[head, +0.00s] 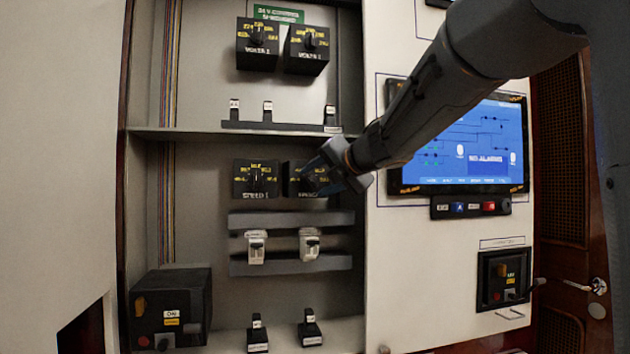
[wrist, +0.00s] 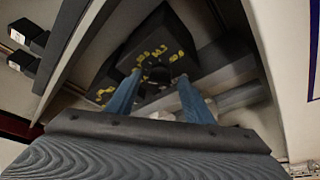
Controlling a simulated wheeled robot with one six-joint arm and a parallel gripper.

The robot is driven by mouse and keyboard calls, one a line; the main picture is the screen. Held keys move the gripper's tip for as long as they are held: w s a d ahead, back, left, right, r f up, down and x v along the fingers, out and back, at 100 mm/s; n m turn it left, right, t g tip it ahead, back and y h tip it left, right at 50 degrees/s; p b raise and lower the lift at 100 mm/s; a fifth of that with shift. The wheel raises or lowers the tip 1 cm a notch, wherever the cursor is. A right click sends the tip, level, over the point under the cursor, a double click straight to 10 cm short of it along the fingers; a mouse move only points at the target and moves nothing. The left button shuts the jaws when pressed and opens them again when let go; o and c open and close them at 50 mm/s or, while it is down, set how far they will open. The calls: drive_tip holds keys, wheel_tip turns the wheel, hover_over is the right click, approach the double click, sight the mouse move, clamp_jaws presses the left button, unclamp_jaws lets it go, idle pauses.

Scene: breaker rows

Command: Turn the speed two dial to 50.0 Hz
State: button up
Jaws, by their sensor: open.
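The speed two dial (head: 295,180) is a black box with yellow markings, the right one of a pair in the middle bay in the head view. My gripper covers much of it there. In the wrist view its face (wrist: 147,40) carries yellow numbers around a dark round knob (wrist: 157,74). The numbers are too small to read surely, and I cannot tell where the knob points. My gripper (head: 326,178) is open in front of this dial. In the wrist view its two blue fingers (wrist: 160,78) stand either side of the knob, with no clear contact.
The similar speed one dial (head: 256,181) is close on the left. A shelf (head: 230,133) runs above, and grey rails with white breakers (head: 257,247) lie below. On the right a panel holds a blue screen (head: 465,145), partly behind my arm.

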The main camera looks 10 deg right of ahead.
drive_tip(key=c, duration=1)
drive_tip(key=shift+f+m, duration=0.1)
drive_tip(key=shift+m, duration=0.2)
drive_tip(key=shift+d+f+m+t+y+b, duration=0.15)
drive_tip(key=shift+m+t+y+b, duration=0.35)
drive_tip(key=shift+m+b, duration=0.4)
drive_tip(key=shift+f+m+t+y+b, duration=0.1)
drive_tip(key=shift+m+t+y+b, duration=0.25)
drive_tip(key=shift+m, duration=0.65)
drive_tip(key=shift+f+m+t+y+b, duration=0.15)
drive_tip(key=shift+m+y+b, duration=0.3)
drive_tip(key=shift+m, duration=0.55)
drive_tip(key=shift+r, duration=0.1)
